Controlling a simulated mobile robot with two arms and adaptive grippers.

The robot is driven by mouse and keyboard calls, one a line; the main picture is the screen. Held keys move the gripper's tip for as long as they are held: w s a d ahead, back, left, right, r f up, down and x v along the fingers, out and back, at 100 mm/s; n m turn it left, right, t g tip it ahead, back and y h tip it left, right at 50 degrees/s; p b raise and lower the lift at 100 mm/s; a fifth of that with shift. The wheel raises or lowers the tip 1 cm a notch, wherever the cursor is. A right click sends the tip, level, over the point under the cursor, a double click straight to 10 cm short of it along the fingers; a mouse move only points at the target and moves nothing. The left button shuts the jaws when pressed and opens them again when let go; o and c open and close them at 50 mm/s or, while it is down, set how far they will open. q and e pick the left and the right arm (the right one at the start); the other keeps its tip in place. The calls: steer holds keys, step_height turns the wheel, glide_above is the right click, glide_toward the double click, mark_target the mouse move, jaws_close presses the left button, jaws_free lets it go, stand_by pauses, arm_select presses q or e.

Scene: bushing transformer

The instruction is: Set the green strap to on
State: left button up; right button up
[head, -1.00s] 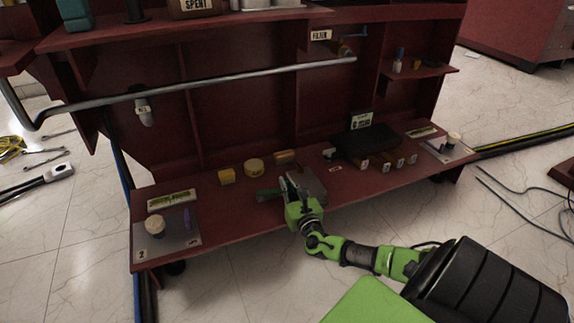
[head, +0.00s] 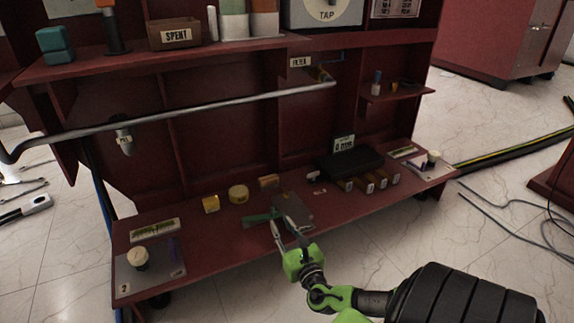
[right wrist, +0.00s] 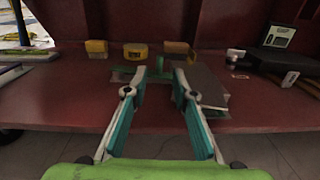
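The green strap (head: 260,218) lies low on the red bottom shelf, at the left of a flat grey-brown block (head: 296,209). In the right wrist view the green strap (right wrist: 124,74) shows ahead, partly behind the left finger, with the block (right wrist: 206,86) to the right. My right gripper (head: 284,229) is at the shelf's front edge, its fingers pointing in toward the strap and block. In the right wrist view its fingers (right wrist: 160,74) are spread with nothing held between them. Contact with the strap cannot be told. No on/off marking is readable. My left gripper is out of view.
A yellow block (head: 211,204), a yellow round tin (head: 238,194) and a brown block (head: 269,181) stand behind the strap. A black case (head: 350,162) and several small labelled blocks lie right. A grey pipe (head: 200,112) crosses above. The floor in front is clear.

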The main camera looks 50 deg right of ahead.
steer(key=shift+v, duration=1.75)
